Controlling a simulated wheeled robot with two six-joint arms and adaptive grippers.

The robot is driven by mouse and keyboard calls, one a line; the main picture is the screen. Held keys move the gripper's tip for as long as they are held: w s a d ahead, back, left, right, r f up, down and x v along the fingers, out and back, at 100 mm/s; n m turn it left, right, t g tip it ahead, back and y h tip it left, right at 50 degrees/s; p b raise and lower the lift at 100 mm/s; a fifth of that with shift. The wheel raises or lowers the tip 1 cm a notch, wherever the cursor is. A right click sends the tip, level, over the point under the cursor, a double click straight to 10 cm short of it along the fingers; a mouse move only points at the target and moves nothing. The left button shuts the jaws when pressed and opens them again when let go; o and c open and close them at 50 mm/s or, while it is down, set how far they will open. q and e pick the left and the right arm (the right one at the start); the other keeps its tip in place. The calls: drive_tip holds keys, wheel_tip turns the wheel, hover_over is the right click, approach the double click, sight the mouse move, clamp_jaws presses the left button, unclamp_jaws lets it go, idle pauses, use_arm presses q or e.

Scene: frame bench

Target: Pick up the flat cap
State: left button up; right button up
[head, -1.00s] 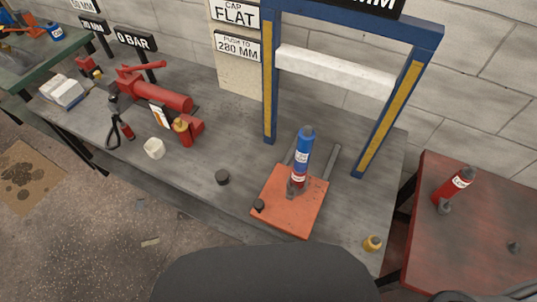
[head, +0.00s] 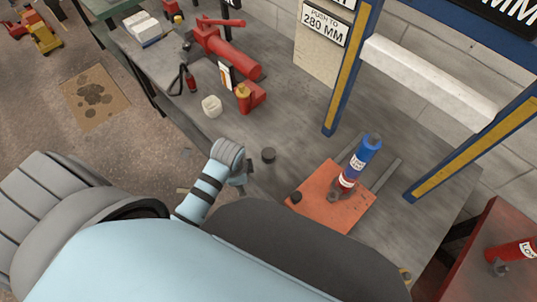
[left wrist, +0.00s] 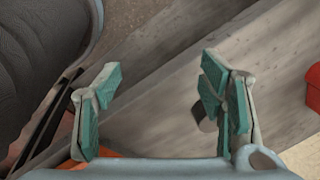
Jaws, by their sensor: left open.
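A small dark grey cylinder (head: 268,155), which looks like the flat cap, stands on the grey bench left of the orange plate. My left gripper (head: 240,182) has come over the bench's front edge, just left of and nearer than this cylinder, not touching it as far as I can see. In the left wrist view my left gripper (left wrist: 158,95) is open and empty, with teal pads. A dark round piece (left wrist: 205,118), probably the same cylinder, is partly hidden behind the right finger. My right gripper is not in view.
The orange plate (head: 322,212) bears a blue and red bottle jack (head: 360,163) and a small black piece (head: 296,197). A blue press frame (head: 345,80) stands behind. A white cup (head: 211,106) and red jack (head: 225,50) are farther left. Bench between cup and plate is mostly clear.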

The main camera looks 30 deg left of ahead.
use_arm(q)
drive_tip(key=w+d+r+m+g, duration=0.1)
drive_tip(key=w+r+m, duration=0.4)
drive_tip(key=w+m, duration=0.4)
wheel_tip(320, 180, up, 6)
drive_tip(key=f+m, duration=0.1)
drive_tip(key=m, duration=0.6)
hover_over(269, 153)
drive_tip(key=shift+g+h, duration=0.4)
wheel_tip(269, 153, down, 13)
drive_tip(key=b, duration=0.4)
drive_tip(key=shift+f+b, duration=0.2)
drive_tip(key=shift+b, duration=0.15)
drive_tip(key=shift+r, duration=0.1)
drive_tip(key=c, duration=1.4)
drive_tip(key=shift+o, duration=0.2)
drive_tip(key=shift+r, duration=0.15)
